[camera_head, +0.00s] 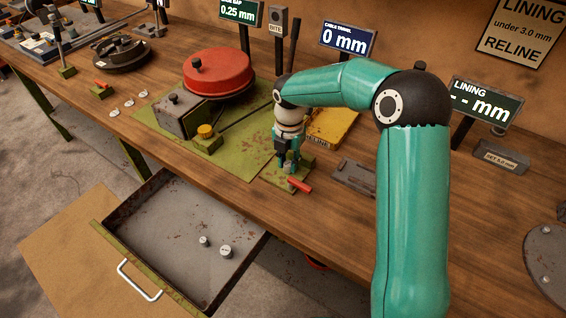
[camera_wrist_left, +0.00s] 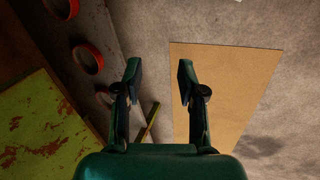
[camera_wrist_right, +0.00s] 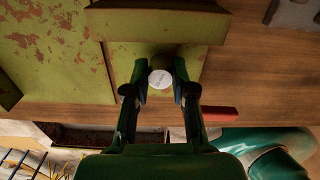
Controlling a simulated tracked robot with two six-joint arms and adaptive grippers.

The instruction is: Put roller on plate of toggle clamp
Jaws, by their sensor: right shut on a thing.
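My right gripper (camera_head: 290,164) points down over the toggle clamp at the bench's front edge. In the right wrist view my right gripper (camera_wrist_right: 160,91) is shut on the roller (camera_wrist_right: 160,79), whose pale round end shows between the fingertips. The clamp's green plate (camera_wrist_right: 122,72) lies under it, and its red handle (camera_head: 300,185) sticks out toward the front; the handle also shows in the right wrist view (camera_wrist_right: 219,113). I cannot tell whether the roller touches the plate. My left gripper (camera_wrist_left: 160,75) is open and empty, away from the bench top.
Two small metal cylinders (camera_head: 226,251) lie in the open drawer (camera_head: 170,225) below the bench. A red drum (camera_head: 218,72) and a yellow box (camera_head: 335,128) stand near the clamp. A grey flat part (camera_head: 355,176) lies to its right.

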